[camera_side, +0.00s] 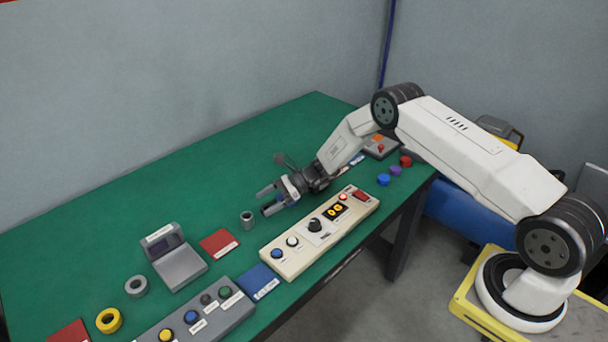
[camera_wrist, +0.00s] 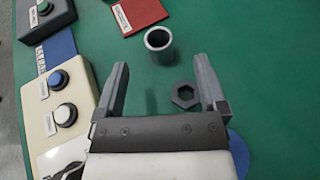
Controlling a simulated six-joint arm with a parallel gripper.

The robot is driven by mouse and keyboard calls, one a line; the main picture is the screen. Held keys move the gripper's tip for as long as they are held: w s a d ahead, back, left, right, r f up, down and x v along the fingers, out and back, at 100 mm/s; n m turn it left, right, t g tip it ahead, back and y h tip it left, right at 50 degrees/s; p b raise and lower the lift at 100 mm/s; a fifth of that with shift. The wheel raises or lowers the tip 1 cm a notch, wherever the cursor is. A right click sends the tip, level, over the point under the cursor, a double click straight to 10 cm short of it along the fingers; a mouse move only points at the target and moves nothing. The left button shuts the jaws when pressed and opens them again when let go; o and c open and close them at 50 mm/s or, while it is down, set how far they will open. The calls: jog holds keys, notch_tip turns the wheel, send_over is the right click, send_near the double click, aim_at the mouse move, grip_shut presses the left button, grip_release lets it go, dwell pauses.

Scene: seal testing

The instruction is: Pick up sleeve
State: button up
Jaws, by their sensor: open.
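The sleeve (camera_side: 247,219) is a short grey hollow cylinder standing upright on the green table. In the wrist view the sleeve (camera_wrist: 160,46) is just beyond the fingertips, roughly centred between them, with its open top showing. My gripper (camera_side: 267,200) is open and empty, above the table and to the right of the sleeve in the side view. Both fingers of my gripper (camera_wrist: 160,64) show in the wrist view, well apart and not touching the sleeve.
A dark hexagonal nut (camera_wrist: 186,95) lies near the right finger. A red pad (camera_side: 219,243) lies beyond the sleeve. A cream control panel (camera_side: 320,233), a blue pad (camera_side: 257,281) and a grey button box (camera_side: 198,317) line the front edge. The table behind the sleeve is clear.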

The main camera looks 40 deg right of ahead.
aim_at(242, 218)
jog(key=shift+x, duration=2.6)
jog(key=shift+s+f, duration=0.1)
grip_shut()
